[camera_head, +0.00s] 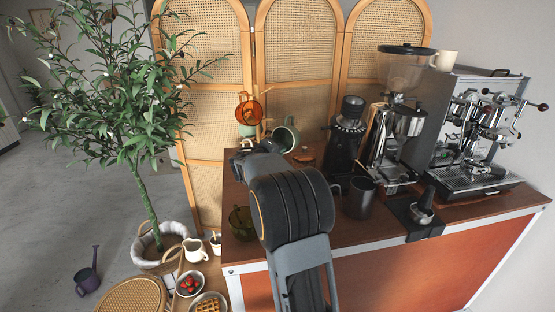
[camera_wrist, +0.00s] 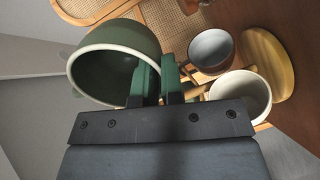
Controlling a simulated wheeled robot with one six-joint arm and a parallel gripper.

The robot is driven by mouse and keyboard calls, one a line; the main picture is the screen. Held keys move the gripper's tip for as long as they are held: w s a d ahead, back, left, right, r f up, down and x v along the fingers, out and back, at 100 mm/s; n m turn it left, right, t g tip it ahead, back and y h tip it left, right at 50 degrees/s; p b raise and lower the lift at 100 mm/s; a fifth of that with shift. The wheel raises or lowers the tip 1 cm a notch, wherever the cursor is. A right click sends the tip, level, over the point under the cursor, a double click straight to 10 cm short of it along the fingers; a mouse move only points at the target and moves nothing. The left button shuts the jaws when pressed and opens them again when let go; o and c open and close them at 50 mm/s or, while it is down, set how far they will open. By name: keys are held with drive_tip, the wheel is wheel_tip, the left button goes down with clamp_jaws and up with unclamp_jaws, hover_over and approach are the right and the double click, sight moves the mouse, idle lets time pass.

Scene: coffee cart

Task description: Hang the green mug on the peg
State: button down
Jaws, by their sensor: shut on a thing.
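In the head view the mug (camera_head: 291,134) is held above the left part of the cart top, just past my gripper. A round wooden disc (camera_wrist: 275,70) and a tan wooden piece behind the fingers show in the wrist view.
A grey-brown cup (camera_wrist: 211,50) and a cream cup (camera_wrist: 247,84) are close right of my fingers. A black grinder (camera_head: 347,135) and dark pitcher (camera_head: 359,200) stand to the right.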

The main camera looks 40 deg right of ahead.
drive_tip(key=w+a+f+p, duration=0.1)
drive_tip(key=w+f+p, duration=0.1)
drive_tip(key=w+p, duration=0.4)
drive_tip(key=w, duration=0.3)
drive_tip(key=shift+w+a+f, duration=0.25)
drive_tip(key=shift+w, duration=0.05)
idle(0.5)
drive_tip(key=shift+b, duration=0.3)
idle(0.7)
drive_tip(key=c, duration=1.2)
unclamp_jaws()
drive_tip(key=shift+o, duration=0.2)
